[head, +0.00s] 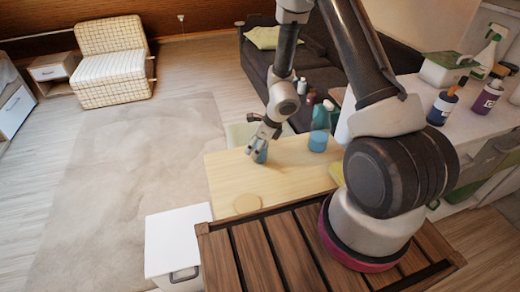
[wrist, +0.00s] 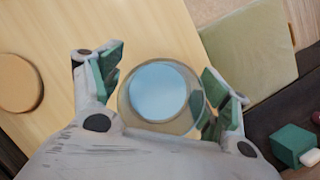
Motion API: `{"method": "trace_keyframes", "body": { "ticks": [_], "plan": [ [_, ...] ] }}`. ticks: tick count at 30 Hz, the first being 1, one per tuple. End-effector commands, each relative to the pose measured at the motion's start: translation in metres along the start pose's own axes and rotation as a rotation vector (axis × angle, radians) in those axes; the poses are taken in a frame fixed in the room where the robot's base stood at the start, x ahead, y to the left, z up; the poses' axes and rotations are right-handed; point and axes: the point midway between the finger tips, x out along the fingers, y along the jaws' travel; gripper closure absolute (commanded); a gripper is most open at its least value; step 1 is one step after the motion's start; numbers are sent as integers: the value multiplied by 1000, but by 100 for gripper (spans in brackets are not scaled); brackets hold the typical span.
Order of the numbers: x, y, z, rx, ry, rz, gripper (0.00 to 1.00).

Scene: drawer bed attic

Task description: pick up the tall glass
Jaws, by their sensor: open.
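A clear round glass with blue in it (head: 261,155) stands on the light wooden table (head: 225,175). My gripper (head: 264,140) is over it, with its fingers around its upper part. In the wrist view the glass (wrist: 158,92) is seen from above, between the two open fingers of my gripper (wrist: 165,78). A gap shows on the left finger's side; the right finger is very close to the rim, and I cannot tell if it touches. The glass's height is hard to judge from above.
A blue cup-like object (head: 318,141) and a teal bottle (head: 321,116) are at the table's right back. A round wooden disc (head: 248,203) lies near the front, with clear tabletop around it. A dark sofa (head: 312,78) stands behind. Bottles crowd the right counter (head: 465,125).

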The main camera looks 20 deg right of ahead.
Motion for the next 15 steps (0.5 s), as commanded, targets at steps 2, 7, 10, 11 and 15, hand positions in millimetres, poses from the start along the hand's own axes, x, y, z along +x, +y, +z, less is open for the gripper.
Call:
{"method": "trace_keyframes", "body": {
  "ticks": [2, 7, 10, 11, 15],
  "plan": [
    [10, 0, 0, 0, 0, 1, 24],
    [14, 0, 1, -2, -2, -1, 24],
    [14, 0, 1, -2, -2, -1, 24],
    [14, 0, 1, -2, -2, 0, 26],
    [14, 0, 1, -2, -2, 0, 51]
  ]
}}
